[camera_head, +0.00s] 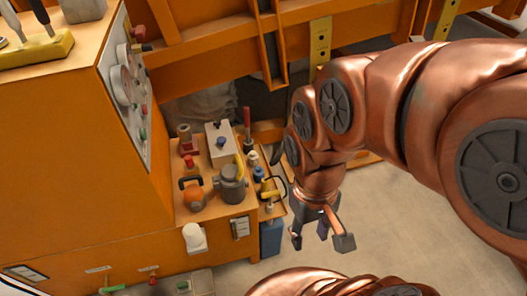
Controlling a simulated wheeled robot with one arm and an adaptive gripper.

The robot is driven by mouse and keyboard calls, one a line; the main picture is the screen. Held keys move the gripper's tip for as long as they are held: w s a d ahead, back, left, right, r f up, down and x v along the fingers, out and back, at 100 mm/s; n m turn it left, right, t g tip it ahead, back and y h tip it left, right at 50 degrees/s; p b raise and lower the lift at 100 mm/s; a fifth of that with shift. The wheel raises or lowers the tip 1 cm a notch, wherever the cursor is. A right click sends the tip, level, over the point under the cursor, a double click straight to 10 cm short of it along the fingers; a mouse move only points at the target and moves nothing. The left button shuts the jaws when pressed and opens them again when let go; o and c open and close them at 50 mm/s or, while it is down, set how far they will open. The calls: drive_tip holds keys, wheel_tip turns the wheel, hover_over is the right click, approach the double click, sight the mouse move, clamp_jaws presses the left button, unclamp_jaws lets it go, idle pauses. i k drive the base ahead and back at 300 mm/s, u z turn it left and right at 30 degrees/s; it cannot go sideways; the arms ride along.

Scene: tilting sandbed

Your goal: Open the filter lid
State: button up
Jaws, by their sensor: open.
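A grey metal canister (232,188) with a domed top stands at the right front of the orange shelf; it looks like a filter housing, and its lid (232,171) appears to be on. A pale box with a blue knob (220,143) stands behind it; I cannot tell for sure which of these has the filter lid. My gripper (320,238) hangs open and empty, fingers pointing down, to the right of the shelf and apart from everything on it.
The orange shelf (203,209) also bears an orange pot with a black handle (194,193) and red fittings (185,142). A narrow side rack (272,196) lies between shelf and gripper. The gauge panel (124,85) rises at left. Pale floor (385,225) is clear at right.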

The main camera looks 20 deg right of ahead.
sight(232, 176)
drive_tip(key=z, duration=0.05)
drive_tip(key=k, duration=0.9)
drive_tip(key=u, duration=1.2)
drive_tip(key=i, duration=0.5)
drive_tip(key=z, duration=0.05)
